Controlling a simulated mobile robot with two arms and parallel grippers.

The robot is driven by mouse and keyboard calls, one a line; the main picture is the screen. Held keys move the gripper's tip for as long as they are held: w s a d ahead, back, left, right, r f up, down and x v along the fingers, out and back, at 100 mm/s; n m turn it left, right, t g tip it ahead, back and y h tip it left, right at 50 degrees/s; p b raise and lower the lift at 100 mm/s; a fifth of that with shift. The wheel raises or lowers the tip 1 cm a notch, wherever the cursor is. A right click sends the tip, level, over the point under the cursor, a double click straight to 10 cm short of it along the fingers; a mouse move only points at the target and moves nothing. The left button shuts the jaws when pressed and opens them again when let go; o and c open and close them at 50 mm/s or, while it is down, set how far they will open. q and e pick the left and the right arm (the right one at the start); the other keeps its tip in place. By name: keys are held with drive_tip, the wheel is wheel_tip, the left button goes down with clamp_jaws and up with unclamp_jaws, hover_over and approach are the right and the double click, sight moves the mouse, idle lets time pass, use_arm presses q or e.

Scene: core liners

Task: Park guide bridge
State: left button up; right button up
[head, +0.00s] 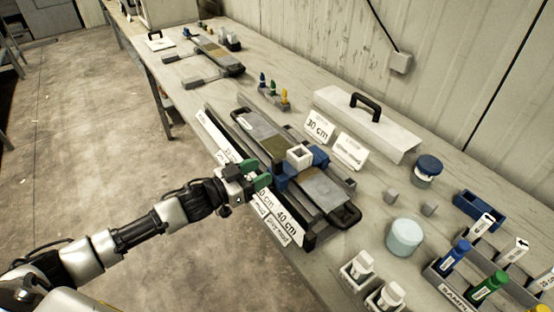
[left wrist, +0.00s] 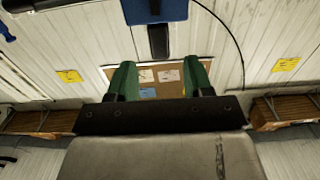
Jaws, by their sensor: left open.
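The guide bridge (head: 318,155) is blue with a white square collar (head: 299,155) on top. It sits across the long dark core tray (head: 345,218), which holds grey and brown core sections. My left gripper (head: 257,174) has green fingers and is open beside the bridge's near end. In the left wrist view, the two fingers (left wrist: 160,80) stand apart with nothing seen between their tips. A blue block with a dark tab (left wrist: 158,42), apparently part of the bridge, shows beyond them. I cannot tell whether a finger touches it. My right gripper is not in view.
Depth labels (head: 275,218) line the tray's near side. A white cover with a black handle (head: 365,107) lies behind. A pale round jar (head: 404,237), white-capped holders (head: 358,268) and a rack of coloured bottles (head: 487,288) crowd the right. Another tray (head: 215,55) lies farther back.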

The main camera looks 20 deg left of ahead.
sight(273, 165)
use_arm(q)
drive_tip(key=p+x, duration=0.1)
drive_tip(key=x, duration=0.5)
drive_tip(key=shift+c, duration=0.5)
clamp_jaws()
